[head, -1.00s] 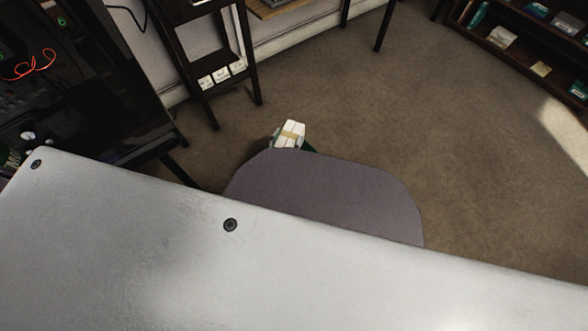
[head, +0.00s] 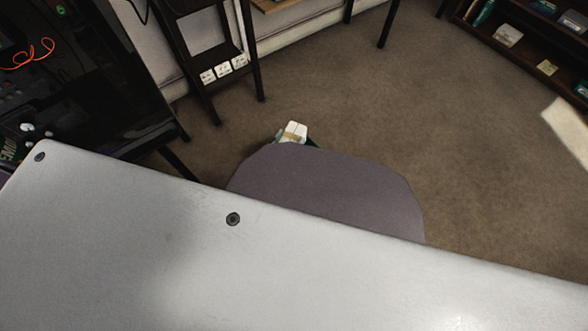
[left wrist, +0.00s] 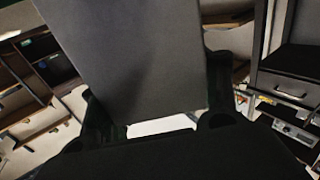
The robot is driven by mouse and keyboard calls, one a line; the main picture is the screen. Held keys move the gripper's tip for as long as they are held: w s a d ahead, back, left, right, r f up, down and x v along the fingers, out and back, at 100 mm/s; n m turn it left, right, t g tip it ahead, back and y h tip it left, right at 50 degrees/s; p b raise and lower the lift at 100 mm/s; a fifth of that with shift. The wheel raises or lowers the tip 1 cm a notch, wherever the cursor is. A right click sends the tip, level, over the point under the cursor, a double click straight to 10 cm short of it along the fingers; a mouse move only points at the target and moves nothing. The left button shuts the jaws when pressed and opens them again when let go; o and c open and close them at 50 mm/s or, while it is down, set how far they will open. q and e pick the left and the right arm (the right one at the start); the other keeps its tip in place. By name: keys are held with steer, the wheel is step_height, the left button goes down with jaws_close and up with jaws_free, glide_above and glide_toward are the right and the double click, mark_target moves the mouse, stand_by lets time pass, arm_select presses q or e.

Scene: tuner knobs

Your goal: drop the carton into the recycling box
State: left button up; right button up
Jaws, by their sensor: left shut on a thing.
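My left gripper (left wrist: 157,108) is shut on a broad grey slab in the left wrist view. The slab, which looks like the carton (left wrist: 130,50), stands between its two dark fingers and runs out of the top of the frame. In the head view, white blocks with a tan band (head: 292,131) and green edges beside them show past a mauve-grey rounded panel. The green edges (head: 311,142) may belong to the recycling box, but most of it is hidden. I cannot make out either gripper in the head view. The right gripper is not in view.
A dark rack (head: 205,55) with white cards stands at the back left. A dark cabinet with a red cable (head: 30,54) is at far left. A bookshelf (head: 510,45) stands at the upper right. Brown carpet (head: 400,110) lies open between them.

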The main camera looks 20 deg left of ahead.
mark_target(285, 154)
arm_select(q)
steer(key=shift+f+b, duration=0.3)
steer(key=shift+f, duration=0.7)
steer(key=o, duration=1.1)
steer(key=shift+s+a, duration=0.15)
steer(key=shift+s, duration=1.1)
steer(key=shift+s+a, duration=0.2)
steer(key=shift+s, duration=1.05)
steer(key=shift+s+a, duration=0.15)
steer(key=shift+s, duration=1.1)
